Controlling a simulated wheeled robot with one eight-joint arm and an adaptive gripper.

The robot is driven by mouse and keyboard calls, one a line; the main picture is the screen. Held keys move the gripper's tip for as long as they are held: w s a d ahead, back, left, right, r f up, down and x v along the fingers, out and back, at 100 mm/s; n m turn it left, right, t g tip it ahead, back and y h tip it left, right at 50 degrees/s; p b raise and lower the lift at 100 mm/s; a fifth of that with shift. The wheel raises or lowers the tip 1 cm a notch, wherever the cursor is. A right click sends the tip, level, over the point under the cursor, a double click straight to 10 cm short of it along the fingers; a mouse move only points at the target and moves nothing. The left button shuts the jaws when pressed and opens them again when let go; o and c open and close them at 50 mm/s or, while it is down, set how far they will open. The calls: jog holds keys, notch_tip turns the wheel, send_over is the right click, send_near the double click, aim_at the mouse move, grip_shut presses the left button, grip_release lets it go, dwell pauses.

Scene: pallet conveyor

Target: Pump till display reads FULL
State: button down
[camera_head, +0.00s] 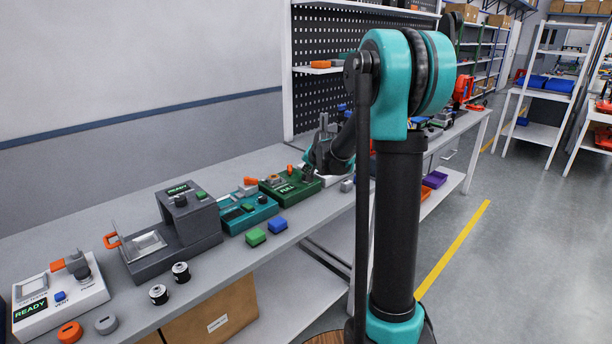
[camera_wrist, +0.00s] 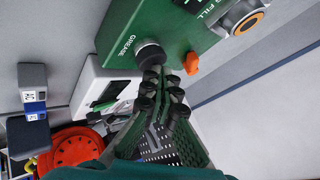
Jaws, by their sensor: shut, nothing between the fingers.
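The green grease unit (camera_head: 299,190) sits on the bench in the head view, and its small display (camera_head: 286,188) appears to read FULL. In the wrist view the green housing (camera_wrist: 118,48) carries the words GREASE and FILL. A dark round knob (camera_wrist: 150,55) sits near the GREASE label, and an orange tab (camera_wrist: 191,63) is beside it. My gripper (camera_wrist: 160,80) is shut and empty, with its fingertips close to the knob; I cannot tell whether they touch it. In the head view my gripper (camera_head: 313,172) is at the green unit, partly hidden by my arm.
A teal unit (camera_head: 262,215), a dark grey READY unit (camera_head: 200,228) and a white READY unit (camera_head: 85,295) line the bench to the left. Green (camera_head: 256,237) and blue (camera_head: 277,225) blocks lie in front. A pegboard shelf (camera_head: 318,70) stands behind.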

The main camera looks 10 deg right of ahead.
jog(key=shift+r, duration=1.05)
jog(key=shift+r, duration=2.5)
jog(key=s+d+f+n+g, duration=0.1)
jog(key=s+f, duration=0.5)
jog(key=s, duration=0.7)
jog(key=s+d+f+n+g+h, duration=0.1)
jog(key=s+f, duration=0.5)
jog(key=s, duration=0.8)
jog(key=s+d+f+n+g+h, duration=0.1)
jog(key=s+f+n, duration=0.3)
jog(key=s, duration=1)
notch_tip(320, 180, down, 3)
jog(key=shift+d+r+n+g, duration=0.1)
jog(key=shift+d+n+g, duration=0.3)
jog(key=shift+g, duration=0.5)
jog(key=c, duration=2.3)
grip_release()
jog(key=shift+w, duration=0.1)
